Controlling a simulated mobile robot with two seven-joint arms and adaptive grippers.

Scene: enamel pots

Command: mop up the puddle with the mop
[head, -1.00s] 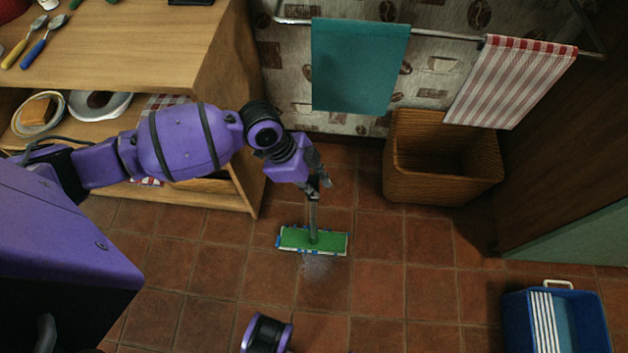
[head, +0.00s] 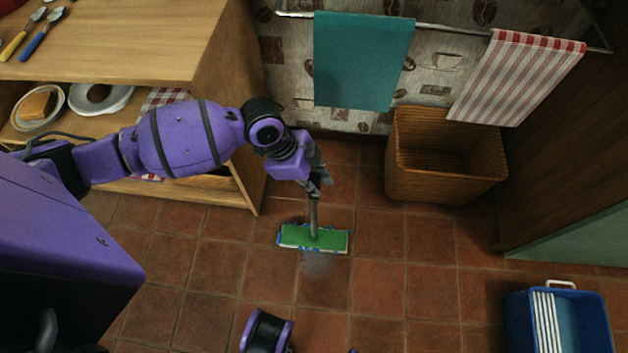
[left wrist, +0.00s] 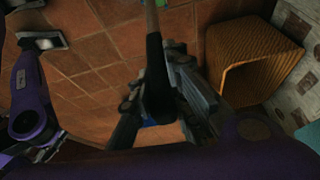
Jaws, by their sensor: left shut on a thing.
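The mop has a flat green head (head: 300,238) with blue and white edges, resting on the tiled floor, and a grey handle (head: 314,212) rising from it. My left gripper (head: 319,184) is shut on the mop handle above the head. The left wrist view shows the handle (left wrist: 153,60) between the fingers of the left gripper (left wrist: 155,108). The puddle (head: 316,264) is a faint pale wet patch on the tiles just in front of the mop head; part of it may be hidden under the head.
A wicker basket (head: 440,190) stands by the wall, below a teal towel (head: 362,60) and a striped towel (head: 515,78) on a rail. A wooden shelf unit (head: 225,75) is at the left. A blue bucket (head: 518,325) stands at lower right. The floor between is clear.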

